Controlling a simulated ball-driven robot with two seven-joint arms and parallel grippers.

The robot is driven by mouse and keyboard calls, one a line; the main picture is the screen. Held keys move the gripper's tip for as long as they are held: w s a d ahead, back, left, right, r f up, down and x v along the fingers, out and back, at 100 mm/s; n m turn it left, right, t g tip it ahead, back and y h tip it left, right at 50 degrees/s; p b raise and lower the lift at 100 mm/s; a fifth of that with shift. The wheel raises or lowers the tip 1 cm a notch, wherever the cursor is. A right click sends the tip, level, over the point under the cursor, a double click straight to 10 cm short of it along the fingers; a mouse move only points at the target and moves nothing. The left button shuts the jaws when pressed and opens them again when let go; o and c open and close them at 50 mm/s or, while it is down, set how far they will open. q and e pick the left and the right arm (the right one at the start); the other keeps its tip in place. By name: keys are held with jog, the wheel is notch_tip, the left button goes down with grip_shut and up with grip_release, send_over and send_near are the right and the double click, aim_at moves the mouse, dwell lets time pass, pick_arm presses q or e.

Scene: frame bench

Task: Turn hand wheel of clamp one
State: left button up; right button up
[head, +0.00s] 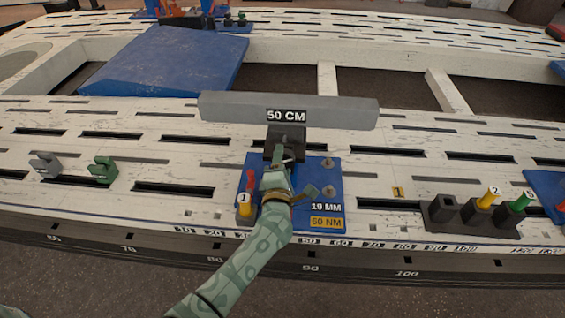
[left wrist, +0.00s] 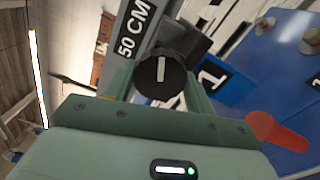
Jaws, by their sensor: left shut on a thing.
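Clamp one stands on a blue base plate (head: 325,180) marked 19 MM and 60 NM, with a grey bar (head: 230,108) labelled 50 CM across its dark head (head: 287,140). Its black hand wheel (left wrist: 161,77) with a white mark shows in the left wrist view, between the fingers. My left gripper (head: 281,165) is shut on the hand wheel, at the front of the clamp; the arm hides part of the plate. A tool with a red shaft and yellow handle (head: 245,205), marked 1, stands at the plate's left. My right gripper is not in view.
Grey (head: 44,165) and green (head: 103,170) clips sit on the slotted white bench at left. A black holder (head: 470,216) with yellow (head: 488,199) and green (head: 521,201) handled tools stands at right. A blue panel (head: 165,62) lies behind.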

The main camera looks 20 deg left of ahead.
pick_arm(q)
jog(key=shift+f+n+b, duration=0.15)
jog(key=shift+n+b, duration=0.6)
jog(key=shift+n, duration=2.6)
jog(key=shift+f+n+b, duration=0.1)
jog(key=shift+n+b, duration=0.65)
jog(key=shift+n, duration=2.6)
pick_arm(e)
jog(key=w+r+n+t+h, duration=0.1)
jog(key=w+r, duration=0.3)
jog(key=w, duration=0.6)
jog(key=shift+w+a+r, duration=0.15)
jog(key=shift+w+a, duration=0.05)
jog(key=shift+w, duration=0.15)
pick_arm(q)
jog(key=o, duration=1)
jog(key=shift+r, duration=0.1)
jog(key=shift+s+d, duration=0.1)
jog(key=shift+s, duration=0.05)
jog(key=p+v, duration=0.4)
jog(key=v, duration=1.2)
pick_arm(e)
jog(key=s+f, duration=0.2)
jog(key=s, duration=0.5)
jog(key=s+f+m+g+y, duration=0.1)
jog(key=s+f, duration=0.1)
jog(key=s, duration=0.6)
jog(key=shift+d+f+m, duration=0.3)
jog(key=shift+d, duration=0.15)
